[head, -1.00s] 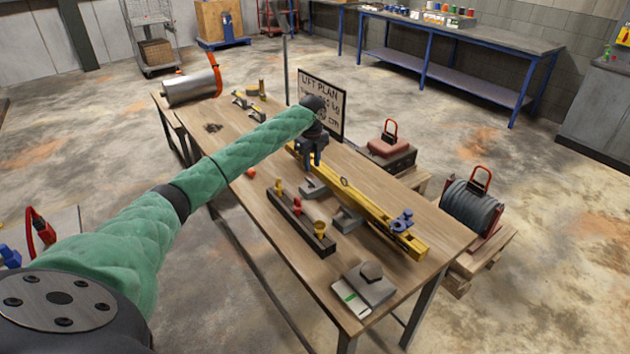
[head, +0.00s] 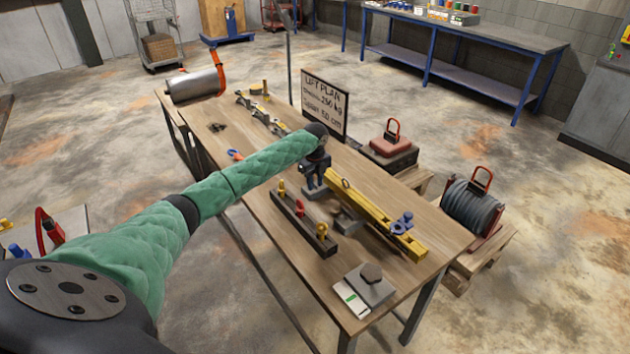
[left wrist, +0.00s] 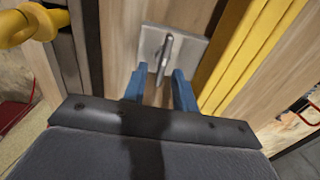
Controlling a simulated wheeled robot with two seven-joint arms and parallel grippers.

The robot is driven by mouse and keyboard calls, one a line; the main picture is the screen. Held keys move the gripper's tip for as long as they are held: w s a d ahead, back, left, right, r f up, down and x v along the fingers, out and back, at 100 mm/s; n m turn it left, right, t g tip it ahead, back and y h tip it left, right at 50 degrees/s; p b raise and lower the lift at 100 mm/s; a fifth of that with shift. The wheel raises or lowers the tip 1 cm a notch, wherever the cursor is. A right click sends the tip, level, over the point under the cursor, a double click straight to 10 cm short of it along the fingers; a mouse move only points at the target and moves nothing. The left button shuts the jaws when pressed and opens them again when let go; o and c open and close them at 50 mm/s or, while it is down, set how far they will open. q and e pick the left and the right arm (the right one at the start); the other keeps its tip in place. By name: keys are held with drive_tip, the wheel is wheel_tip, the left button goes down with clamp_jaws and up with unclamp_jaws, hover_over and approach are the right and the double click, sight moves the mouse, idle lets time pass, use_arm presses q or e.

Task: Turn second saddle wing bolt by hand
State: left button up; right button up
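The yellow beam (head: 365,205) lies along the table with a blue wing-shaped fitting (head: 403,222) near its close end. It also shows at the right in the left wrist view (left wrist: 245,55). My left gripper (head: 310,188) is beside the beam's far part, and its hand hides that part. In the left wrist view the blue fingers (left wrist: 159,80) are apart. A grey block (left wrist: 192,47) with an upright metal piece (left wrist: 165,52) lies just beyond the fingertips; I cannot tell whether they touch it. No second wing bolt is clear to see. My right gripper is not in view.
A dark rail (head: 290,215) with yellow and red knobs lies left of the beam. Another grey block (head: 347,221) sits between them. A lift plan sign (head: 324,103) stands behind. A grey block with a hex top (head: 370,285) is at the close corner. A cable reel (head: 471,208) stands right.

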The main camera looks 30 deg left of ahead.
use_arm(q)
clamp_jaws()
idle(0.3)
